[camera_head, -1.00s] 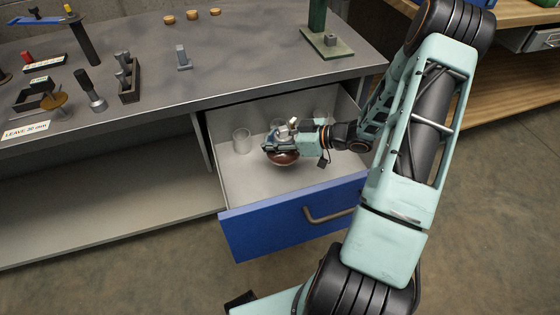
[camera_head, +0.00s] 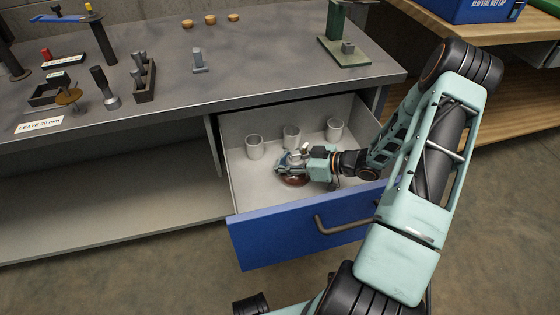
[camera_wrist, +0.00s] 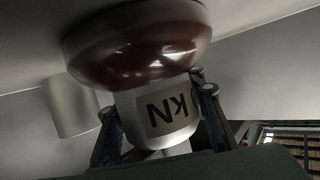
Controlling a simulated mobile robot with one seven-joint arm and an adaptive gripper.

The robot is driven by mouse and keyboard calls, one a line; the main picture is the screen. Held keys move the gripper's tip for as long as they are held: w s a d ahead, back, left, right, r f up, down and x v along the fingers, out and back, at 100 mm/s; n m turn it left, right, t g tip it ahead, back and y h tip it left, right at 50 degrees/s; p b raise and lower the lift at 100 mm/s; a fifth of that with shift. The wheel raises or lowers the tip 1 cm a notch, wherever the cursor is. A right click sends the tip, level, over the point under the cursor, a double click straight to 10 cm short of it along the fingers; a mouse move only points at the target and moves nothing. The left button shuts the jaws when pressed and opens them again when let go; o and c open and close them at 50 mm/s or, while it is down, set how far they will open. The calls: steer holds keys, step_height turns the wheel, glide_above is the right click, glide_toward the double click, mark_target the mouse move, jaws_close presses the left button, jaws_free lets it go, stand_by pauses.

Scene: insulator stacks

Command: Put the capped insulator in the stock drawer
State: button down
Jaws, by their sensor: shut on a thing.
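The capped insulator (camera_wrist: 135,45) has a glossy brown disc and a pale cap (camera_wrist: 165,118) marked "KN". My gripper (camera_head: 287,165) is shut on the cap, one finger on each side, as the wrist view also shows (camera_wrist: 160,115). In the head view the brown disc (camera_head: 293,180) shows just below my gripper, inside the open stock drawer (camera_head: 300,228) with the blue front. The disc is low over the drawer floor; I cannot tell whether it touches.
Three white cups stand in the drawer: left (camera_head: 254,147), middle (camera_head: 291,136) and right (camera_head: 335,129). The left front drawer floor (camera_head: 248,195) is bare. The grey bench top (camera_head: 270,90) overhangs the drawer's back and holds tools and small parts.

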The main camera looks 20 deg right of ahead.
mark_target(302, 161)
steer(key=c, duration=1.2)
jaws_free()
steer(key=shift+c, duration=0.2)
steer(key=shift+r, duration=0.1)
steer(key=p+v, duration=0.2)
steer(key=v, duration=0.5)
steer(key=shift+s+d+r, duration=0.1)
steer(key=shift+s+d, duration=0.1)
